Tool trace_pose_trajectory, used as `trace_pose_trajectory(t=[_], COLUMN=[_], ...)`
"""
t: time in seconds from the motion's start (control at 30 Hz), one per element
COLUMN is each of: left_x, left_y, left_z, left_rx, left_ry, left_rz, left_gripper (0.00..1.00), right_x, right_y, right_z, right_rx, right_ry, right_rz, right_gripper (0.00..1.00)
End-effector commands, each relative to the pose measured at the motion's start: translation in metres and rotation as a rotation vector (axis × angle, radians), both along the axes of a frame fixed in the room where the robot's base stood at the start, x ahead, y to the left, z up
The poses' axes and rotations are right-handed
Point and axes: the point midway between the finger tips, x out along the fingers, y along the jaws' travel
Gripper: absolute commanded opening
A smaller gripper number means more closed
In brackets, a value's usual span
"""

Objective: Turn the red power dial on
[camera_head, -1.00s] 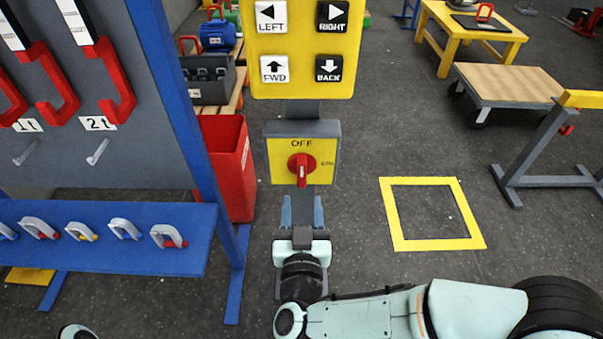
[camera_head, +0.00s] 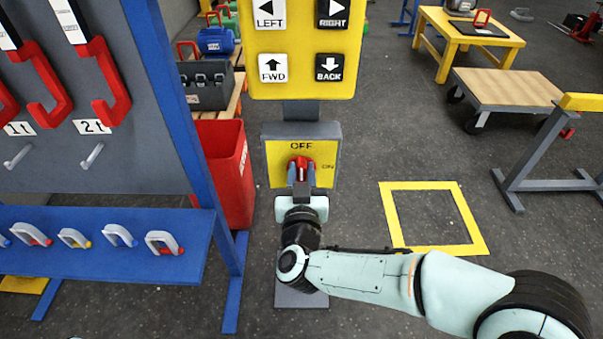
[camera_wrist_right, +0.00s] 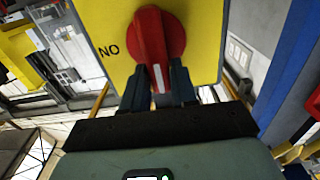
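The red power dial (camera_head: 301,162) sits on a yellow plate (camera_head: 278,177) on the grey post, with OFF printed above it and ON to its right. In the right wrist view the dial's red handle (camera_wrist_right: 152,40) carries a white stripe, and the picture is upside down, so ON reads as NO at left. My right gripper (camera_head: 301,176) reaches the dial from below and in front. Its two dark fingers (camera_wrist_right: 160,82) stand on both sides of the handle, close against it, and appear closed on it. The handle does not look turned towards ON. My left gripper is out of view.
A yellow button panel (camera_head: 303,53) is right above the dial. A blue-framed tool rack (camera_head: 100,240) and red bin (camera_head: 226,170) stand to the left. A yellow floor square (camera_head: 398,222), wooden cart (camera_head: 510,88) and grey-yellow barrier (camera_head: 545,135) are to the right.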

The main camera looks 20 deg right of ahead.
Motion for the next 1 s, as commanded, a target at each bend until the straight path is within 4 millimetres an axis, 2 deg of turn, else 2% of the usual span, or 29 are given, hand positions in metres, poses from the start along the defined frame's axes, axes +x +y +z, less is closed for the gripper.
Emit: trace_pose_trajectory(t=[0.03, 0.07, 0.47, 0.67, 1.0], left_x=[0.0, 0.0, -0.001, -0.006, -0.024], left_y=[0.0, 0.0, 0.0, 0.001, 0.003], left_z=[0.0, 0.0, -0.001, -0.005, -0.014], left_rx=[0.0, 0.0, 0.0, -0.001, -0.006], left_ry=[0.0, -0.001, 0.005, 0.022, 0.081], left_rz=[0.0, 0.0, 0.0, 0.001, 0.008], left_gripper=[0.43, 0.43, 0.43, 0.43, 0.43], right_x=[0.0, 0.0, -0.001, -0.002, -0.004], right_y=[0.0, 0.0, -0.001, -0.004, -0.012], right_z=[0.0, 0.0, 0.0, 0.0, -0.003], right_rx=[0.0, 0.0, 0.048, 0.164, 0.461], right_ry=[0.0, 0.0, -0.014, -0.049, -0.134], right_rz=[0.0, 0.0, 0.0, 0.0, 0.0], right_gripper=[0.1, 0.0, 0.0, 0.0, 0.0])
